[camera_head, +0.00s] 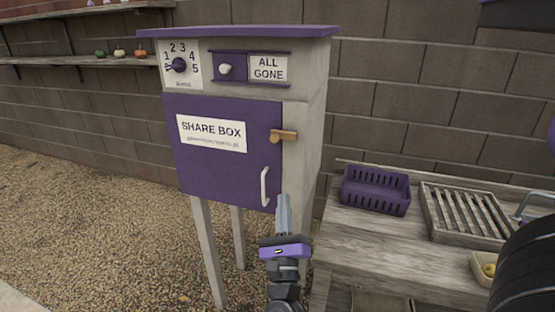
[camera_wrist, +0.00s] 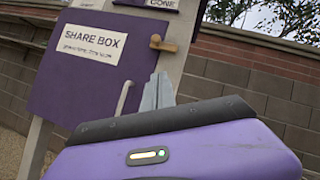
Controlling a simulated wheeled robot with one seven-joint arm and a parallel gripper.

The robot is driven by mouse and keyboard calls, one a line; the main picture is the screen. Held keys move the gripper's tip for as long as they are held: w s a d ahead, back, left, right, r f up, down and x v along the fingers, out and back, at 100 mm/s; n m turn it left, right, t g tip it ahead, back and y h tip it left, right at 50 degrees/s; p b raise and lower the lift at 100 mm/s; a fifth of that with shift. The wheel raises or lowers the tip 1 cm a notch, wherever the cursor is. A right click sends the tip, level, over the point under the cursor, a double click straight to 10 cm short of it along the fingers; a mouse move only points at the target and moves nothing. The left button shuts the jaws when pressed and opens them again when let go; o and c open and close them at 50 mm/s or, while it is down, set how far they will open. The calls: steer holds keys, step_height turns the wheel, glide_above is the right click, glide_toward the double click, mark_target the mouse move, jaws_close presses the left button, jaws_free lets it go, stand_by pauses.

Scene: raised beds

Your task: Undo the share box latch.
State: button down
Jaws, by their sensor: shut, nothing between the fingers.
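The share box (camera_head: 318,110) is a pale wooden cabinet on legs with a purple door (camera_head: 215,171). The latch (camera_head: 284,135) is a small wooden turn-piece at the door's upper right edge. It lies about level and spans the door edge and the frame. A white handle (camera_head: 265,187) stands upright below it on the door. My gripper (camera_head: 283,200) is shut and empty, pointing up, below the latch and just right of the handle in the head view. In the wrist view the latch (camera_wrist: 163,44) is above my gripper's fingertips (camera_wrist: 158,82), with a visible gap.
A wooden bench (camera_head: 360,246) stands to the right with a purple basket (camera_head: 375,190) and a slatted tray (camera_head: 462,214). A number dial (camera_head: 179,65) and an "ALL GONE" sign (camera_head: 268,68) sit above the door. Gravel lies open at left.

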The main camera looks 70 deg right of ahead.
steer(key=shift+r, duration=0.1)
steer(key=p, duration=0.3)
glide_toward(282, 137)
steer(key=d+f, duration=0.1)
steer(key=d, duration=0.1)
steer(key=w+r+p, duration=0.1)
steer(key=w+d+r+p, duration=0.1)
steer(key=r, duration=0.1)
steer(key=shift+w, duration=0.3)
steer(key=shift+w+m+g+h+b, duration=0.1)
steer(key=shift+m+g+h+b, duration=0.2)
steer(key=shift+m+b, duration=0.15)
